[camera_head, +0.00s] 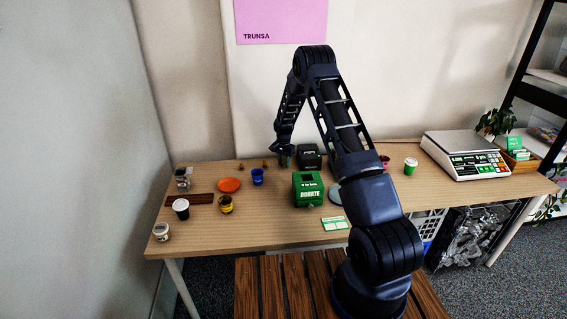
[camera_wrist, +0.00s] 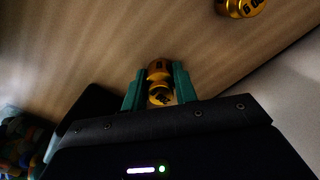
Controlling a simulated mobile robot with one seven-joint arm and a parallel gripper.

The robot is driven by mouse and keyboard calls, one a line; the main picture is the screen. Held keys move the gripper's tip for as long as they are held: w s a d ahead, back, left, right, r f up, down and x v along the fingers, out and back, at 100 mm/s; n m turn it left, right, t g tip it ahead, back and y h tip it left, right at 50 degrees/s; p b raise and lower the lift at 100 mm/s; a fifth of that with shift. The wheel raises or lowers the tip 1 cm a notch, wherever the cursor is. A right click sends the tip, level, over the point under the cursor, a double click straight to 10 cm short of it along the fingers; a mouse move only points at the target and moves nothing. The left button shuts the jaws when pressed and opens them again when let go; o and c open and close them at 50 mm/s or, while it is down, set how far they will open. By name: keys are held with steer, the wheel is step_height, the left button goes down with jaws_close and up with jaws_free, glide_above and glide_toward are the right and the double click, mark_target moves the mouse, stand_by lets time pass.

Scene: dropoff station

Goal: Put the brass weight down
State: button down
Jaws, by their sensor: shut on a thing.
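My gripper (camera_wrist: 160,88) has green fingers and is shut on a brass weight (camera_wrist: 158,70) in the wrist view. The weight sits between the fingertips, over or on the wooden table; I cannot tell whether it touches. In the head view my gripper (camera_head: 283,160) is at the back of the table (camera_head: 270,233), left of a black device, and the held weight cannot be made out there. Another brass weight (camera_wrist: 240,7) stands apart at the top edge of the wrist view. Two small brass-coloured things (camera_head: 241,165) stand at the back of the table in the head view.
A black device (camera_head: 309,155) is close right of my gripper. A green donation box (camera_head: 307,188), a blue cup (camera_head: 257,176) and an orange dish (camera_head: 229,185) stand in front. A scale (camera_head: 466,155) is at the right. Bare wood shows at the table's front left.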

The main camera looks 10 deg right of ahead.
steer(key=shift+f, duration=0.15)
steer(key=c, duration=1.1)
jaws_free()
